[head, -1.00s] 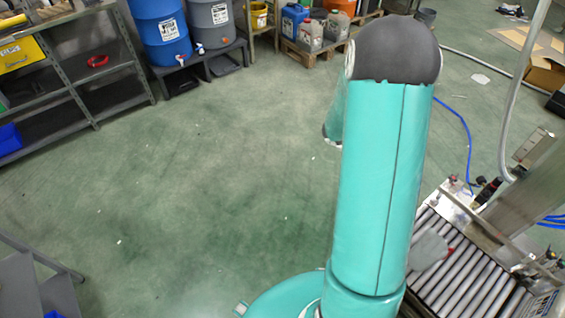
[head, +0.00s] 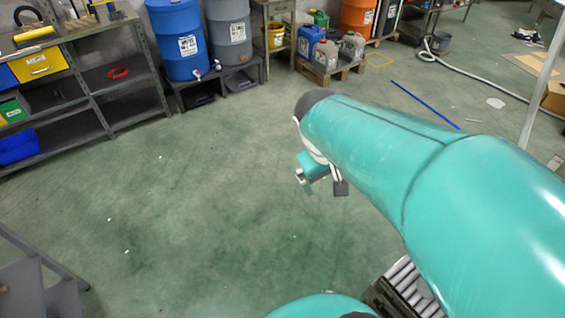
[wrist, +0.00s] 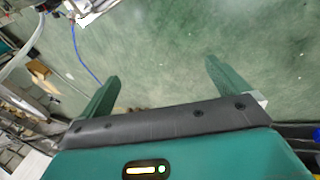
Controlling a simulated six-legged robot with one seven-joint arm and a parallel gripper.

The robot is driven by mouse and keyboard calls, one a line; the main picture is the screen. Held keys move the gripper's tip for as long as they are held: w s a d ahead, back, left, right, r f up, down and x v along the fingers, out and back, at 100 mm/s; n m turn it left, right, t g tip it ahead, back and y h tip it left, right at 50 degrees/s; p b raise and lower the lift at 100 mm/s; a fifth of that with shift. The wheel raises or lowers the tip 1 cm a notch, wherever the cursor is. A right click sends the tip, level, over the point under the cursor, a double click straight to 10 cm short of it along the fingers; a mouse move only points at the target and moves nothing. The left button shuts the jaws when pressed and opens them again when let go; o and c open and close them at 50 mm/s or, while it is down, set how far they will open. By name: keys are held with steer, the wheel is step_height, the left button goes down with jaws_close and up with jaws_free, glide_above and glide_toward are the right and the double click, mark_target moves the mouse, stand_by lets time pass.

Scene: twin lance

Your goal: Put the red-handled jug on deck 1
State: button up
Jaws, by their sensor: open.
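My gripper (wrist: 162,70) is open in the wrist view, its two green fingers wide apart with only bare floor between them. In the head view my arm reaches from the right edge toward the middle, above the floor. A roller conveyor (head: 404,286) shows at the bottom, mostly hidden behind my arm. I see no label that marks deck 1.
Shelving (head: 98,88) with bins stands at left. A blue drum (head: 180,45) and a grey drum (head: 229,35) stand on low stands at the back. Several canisters sit on a pallet (head: 326,72). The middle floor is clear. A blue hose (head: 425,104) lies at right.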

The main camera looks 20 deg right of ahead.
steer(key=s+a+r+t+y, duration=0.3)
steer(key=a+r+t, duration=0.1)
steer(key=a, duration=0.6)
steer(key=shift+s+a+r+y, duration=0.4)
steer(key=shift+r, duration=0.4)
